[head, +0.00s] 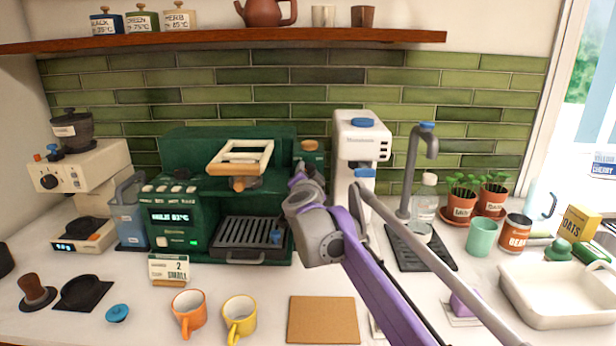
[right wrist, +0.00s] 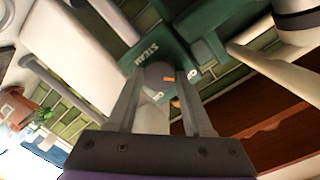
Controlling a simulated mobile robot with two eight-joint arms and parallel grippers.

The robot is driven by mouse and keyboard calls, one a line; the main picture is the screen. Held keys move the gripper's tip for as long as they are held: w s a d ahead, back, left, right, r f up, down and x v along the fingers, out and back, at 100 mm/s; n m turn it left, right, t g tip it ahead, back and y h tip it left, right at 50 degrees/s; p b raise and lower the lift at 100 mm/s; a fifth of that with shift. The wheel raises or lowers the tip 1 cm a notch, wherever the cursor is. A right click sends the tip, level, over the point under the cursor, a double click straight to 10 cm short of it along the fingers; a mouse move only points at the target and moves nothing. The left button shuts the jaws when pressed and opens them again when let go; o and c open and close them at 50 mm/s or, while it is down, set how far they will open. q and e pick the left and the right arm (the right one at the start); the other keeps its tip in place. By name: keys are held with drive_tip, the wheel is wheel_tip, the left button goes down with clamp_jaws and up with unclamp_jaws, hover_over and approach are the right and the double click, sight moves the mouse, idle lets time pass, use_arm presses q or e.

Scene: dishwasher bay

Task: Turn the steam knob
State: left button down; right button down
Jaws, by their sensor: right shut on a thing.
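The green espresso machine (head: 185,150) stands against the tiled wall. In the right wrist view its green panel carries the word STEAM (right wrist: 146,54). Beside that word is the round grey steam knob (right wrist: 158,72) with an orange mark. My right gripper (right wrist: 163,84) is shut on the knob, one finger on each side of it. In the head view my right gripper (head: 298,178) reaches the right side of the machine, and the steam knob cannot be made out there. My left gripper is not in view.
A white dispenser (head: 361,140) stands close to the right of the machine, next to my right arm. A grey tap (head: 411,165) is further right. Orange (head: 188,308) and yellow (head: 239,312) mugs stand in front, left of a cork mat (head: 323,320). A wooden shelf (head: 220,40) runs above.

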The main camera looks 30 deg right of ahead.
idle(0.5)
drive_tip(key=shift+c, duration=1.5)
unclamp_jaws()
drive_tip(key=shift+s+a, duration=0.1)
drive_tip(key=v, duration=1)
drive_tip(key=shift+s+a, duration=0.2)
drive_tip(key=shift+s, duration=0.05)
